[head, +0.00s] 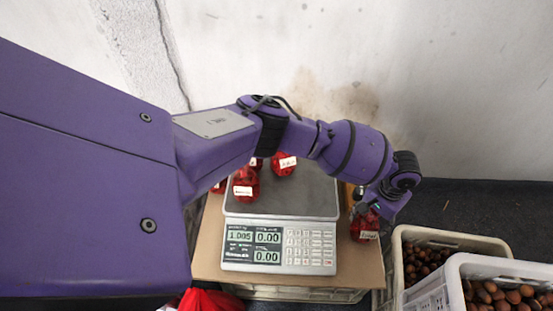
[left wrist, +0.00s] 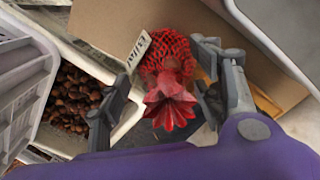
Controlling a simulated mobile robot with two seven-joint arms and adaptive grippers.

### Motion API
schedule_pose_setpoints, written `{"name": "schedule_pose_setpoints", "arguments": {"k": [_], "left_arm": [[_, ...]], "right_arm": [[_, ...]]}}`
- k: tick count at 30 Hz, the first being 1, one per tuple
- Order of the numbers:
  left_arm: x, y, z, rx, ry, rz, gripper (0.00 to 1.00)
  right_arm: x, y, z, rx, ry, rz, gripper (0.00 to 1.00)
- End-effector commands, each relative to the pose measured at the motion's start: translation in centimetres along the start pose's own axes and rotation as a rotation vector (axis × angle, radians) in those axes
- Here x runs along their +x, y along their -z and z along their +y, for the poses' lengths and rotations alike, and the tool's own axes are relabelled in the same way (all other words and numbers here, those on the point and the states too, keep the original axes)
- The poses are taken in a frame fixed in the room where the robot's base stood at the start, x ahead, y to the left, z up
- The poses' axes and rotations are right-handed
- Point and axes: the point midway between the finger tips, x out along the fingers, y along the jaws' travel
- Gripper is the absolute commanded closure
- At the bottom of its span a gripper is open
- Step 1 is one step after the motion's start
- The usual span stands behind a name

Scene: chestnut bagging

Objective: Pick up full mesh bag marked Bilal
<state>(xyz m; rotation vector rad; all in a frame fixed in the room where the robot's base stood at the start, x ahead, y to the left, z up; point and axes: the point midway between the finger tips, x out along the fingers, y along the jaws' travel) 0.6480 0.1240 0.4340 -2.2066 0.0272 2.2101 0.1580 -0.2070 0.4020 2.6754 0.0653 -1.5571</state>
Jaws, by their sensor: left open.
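A red mesh bag (head: 363,225) stands at the right edge of the cardboard, right of the scale. Its white label is small in the head view; in the left wrist view the bag (left wrist: 172,58) has a tag that seems to read Bilal. Its gathered red top points toward the wrist camera. My left gripper (head: 366,207) is over the bag's top. In the left wrist view the fingers of my left gripper (left wrist: 160,92) are open on either side of the bag's neck, with gaps visible. My right gripper is not in view.
A scale (head: 280,246) reading 1.005 stands on the cardboard (head: 208,250). Several labelled red bags, one of them this bag (head: 245,184), are on or beside its plate, partly behind my arm. White crates (head: 455,268) of chestnuts stand at the right. A wall (head: 440,80) is behind.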

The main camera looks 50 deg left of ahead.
Motion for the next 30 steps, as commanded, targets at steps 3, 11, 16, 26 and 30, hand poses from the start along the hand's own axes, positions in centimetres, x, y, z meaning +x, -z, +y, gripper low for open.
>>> {"name": "schedule_pose_setpoints", "arguments": {"k": [3,11,16,26,30], "left_arm": [[-0.36,0.25,0.08,0.001,-0.001,0.005,0.41],[-0.31,0.19,0.08,0.001,-0.001,0.004,0.75],[-0.26,0.14,0.1,0.001,-0.001,0.003,0.98],[-0.28,0.1,0.15,0.001,-0.003,0.002,1.0],[-0.83,0.08,0.16,0.001,-0.003,0.003,1.0]], "right_arm": [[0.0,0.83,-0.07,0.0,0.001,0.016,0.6],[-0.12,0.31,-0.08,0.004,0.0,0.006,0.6],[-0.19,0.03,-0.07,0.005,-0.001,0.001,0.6],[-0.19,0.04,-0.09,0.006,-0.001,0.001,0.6],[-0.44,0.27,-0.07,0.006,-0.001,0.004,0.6]]}}
